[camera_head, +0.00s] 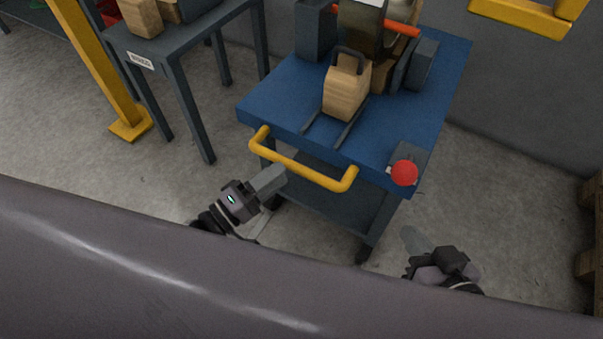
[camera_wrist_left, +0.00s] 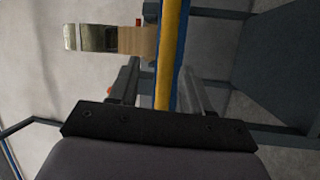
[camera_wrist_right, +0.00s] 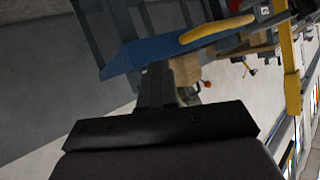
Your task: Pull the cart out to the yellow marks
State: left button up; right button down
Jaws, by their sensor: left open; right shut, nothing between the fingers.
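The cart (camera_head: 285,98) has a blue top, dark legs and a lower shelf. Its yellow handle (camera_head: 306,172) runs along the near edge. My left gripper (camera_head: 277,178) is open just below the handle's left half. In the left wrist view the yellow handle (camera_wrist_left: 168,60) shows lengthwise between its two fingers (camera_wrist_left: 160,90); contact cannot be told. My right gripper (camera_head: 408,234) is shut and empty, in front of the cart's right corner. In the right wrist view the cart's blue top (camera_wrist_right: 150,52) and handle (camera_wrist_right: 215,30) lie beyond its fingers (camera_wrist_right: 155,88). No yellow floor marks are visible.
A wooden block with a dark handle (camera_head: 347,88) and other machine parts stand on the cart. A red button (camera_head: 404,172) sits at its right corner. A grey bench (camera_head: 180,62) and yellow post (camera_head: 92,62) stand left; a pallet (camera_head: 590,230) is right. Dark foreground hides the near floor.

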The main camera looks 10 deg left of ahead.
pick_arm(q)
jog(key=f+b+x, duration=0.1)
jog(key=b+x, duration=0.1)
jog(key=x, duration=0.5)
jog(key=shift+d+h, duration=0.15)
jog(key=shift+h, duration=0.15)
pick_arm(e)
jog(key=shift+w+a+f+y, duration=0.15)
jog(key=shift+a+f+y, duration=0.15)
jog(key=shift+a, duration=0.15)
jog(key=shift+w+a+f+y, duration=0.15)
jog(key=shift+a+f+y, duration=0.15)
jog(key=shift+a, duration=0.15)
pick_arm(q)
jog(key=shift+w+r+n, duration=0.1)
jog(key=shift+w+n, duration=0.05)
jog(key=shift+n, duration=0.15)
grip_shut()
pick_arm(e)
jog(key=shift+r, duration=0.1)
